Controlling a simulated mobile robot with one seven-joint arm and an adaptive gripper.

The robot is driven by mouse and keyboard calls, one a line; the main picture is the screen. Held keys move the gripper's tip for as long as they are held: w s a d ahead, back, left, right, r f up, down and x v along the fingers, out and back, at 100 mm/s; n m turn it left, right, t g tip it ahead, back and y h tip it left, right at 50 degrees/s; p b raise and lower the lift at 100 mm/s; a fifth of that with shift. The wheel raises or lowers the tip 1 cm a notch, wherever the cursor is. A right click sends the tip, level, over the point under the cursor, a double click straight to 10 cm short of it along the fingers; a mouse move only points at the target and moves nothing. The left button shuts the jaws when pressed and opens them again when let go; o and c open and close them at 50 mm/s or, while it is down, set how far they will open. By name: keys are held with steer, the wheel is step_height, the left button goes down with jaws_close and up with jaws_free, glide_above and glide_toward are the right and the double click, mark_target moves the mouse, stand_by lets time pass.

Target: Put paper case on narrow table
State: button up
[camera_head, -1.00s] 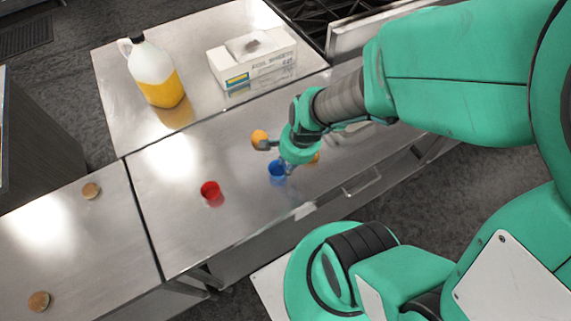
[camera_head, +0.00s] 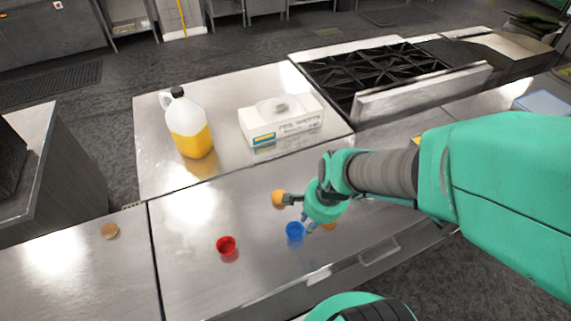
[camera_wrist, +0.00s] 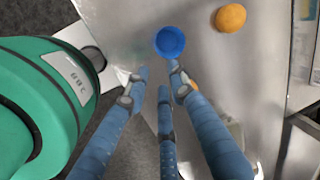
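A small blue paper case (camera_head: 295,231) stands on the steel counter (camera_head: 190,285), beside my gripper's tips. It also shows in the wrist view (camera_wrist: 169,42), just beyond the fingertips. A similar red paper case (camera_head: 227,246) stands to its left on the same counter. My gripper (camera_head: 310,226) points down beside the blue case. In the wrist view its blue fingers (camera_wrist: 157,72) are apart with nothing between them, and one tip is close to the case's rim; I cannot tell whether they touch. I cannot tell which surface is the narrow table.
An orange (camera_head: 279,198) lies behind the blue case; another orange thing is partly hidden by my gripper. A jug of yellow liquid (camera_head: 190,128) and a foil box (camera_head: 282,124) stand farther back. A stove (camera_head: 375,75) is at back right. The left counter is mostly clear.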

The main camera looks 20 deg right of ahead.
steer(key=s+a+r+n+t, duration=0.1)
steer(key=a+r+n, duration=0.1)
steer(key=r+n, duration=0.5)
steer(key=s+a+r+n+t, duration=0.2)
steer(key=r+n, duration=0.5)
steer(key=r, duration=1.2)
steer(key=shift+r+h, duration=0.15)
steer(key=shift+h, duration=0.25)
steer(key=shift+a, duration=0.1)
step_height(320, 180, down, 3)
steer(key=b, duration=0.3)
